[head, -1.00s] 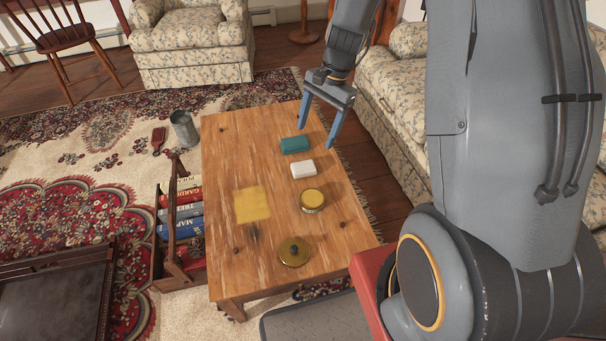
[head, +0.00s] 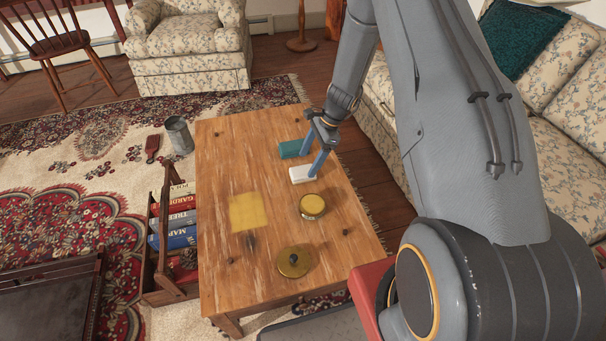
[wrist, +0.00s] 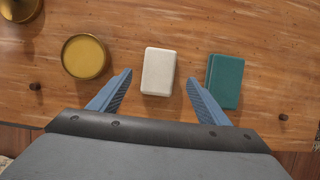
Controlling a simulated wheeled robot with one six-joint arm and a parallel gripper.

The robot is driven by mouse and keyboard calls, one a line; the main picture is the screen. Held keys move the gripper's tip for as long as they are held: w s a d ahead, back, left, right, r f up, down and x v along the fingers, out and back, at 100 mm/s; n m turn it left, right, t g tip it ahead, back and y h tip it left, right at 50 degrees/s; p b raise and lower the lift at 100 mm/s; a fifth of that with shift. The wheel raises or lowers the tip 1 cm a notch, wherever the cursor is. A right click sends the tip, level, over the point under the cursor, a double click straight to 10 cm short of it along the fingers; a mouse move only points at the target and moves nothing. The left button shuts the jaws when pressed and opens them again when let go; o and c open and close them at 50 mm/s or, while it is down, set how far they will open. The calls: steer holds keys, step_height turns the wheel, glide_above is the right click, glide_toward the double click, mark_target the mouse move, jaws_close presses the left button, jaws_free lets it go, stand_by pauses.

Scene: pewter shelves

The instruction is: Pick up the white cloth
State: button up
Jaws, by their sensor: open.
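The white cloth (head: 301,174) is a small folded block lying flat on the wooden table, near its right edge. It also shows in the wrist view (wrist: 158,71), ahead of the fingertips and between their lines. My gripper (wrist: 159,78) is open and empty above the table; in the head view (head: 309,163) it hangs over the right edge by the cloth, and one finger partly covers the cloth. I cannot tell the exact height of the fingertips above the table.
A teal folded cloth (wrist: 224,80) lies close beside the white one. A round yellow-topped tin (head: 312,205) is on its other side. A brass lid (head: 295,261) and a yellow square (head: 248,211) are also on the wooden table (head: 240,150). A floral sofa (head: 400,135) stands to the right.

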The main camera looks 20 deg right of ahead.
mark_target(304, 170)
steer(key=x, duration=0.4)
steer(key=shift+s+f, duration=0.1)
steer(key=c, duration=1.2)
step_height(304, 170, up, 10)
steer(key=shift+r+p, duration=0.1)
steer(key=shift+p, duration=0.3)
steer(key=shift+c, duration=0.2)
steer(key=o, duration=0.4)
steer(key=shift+c, duration=1)
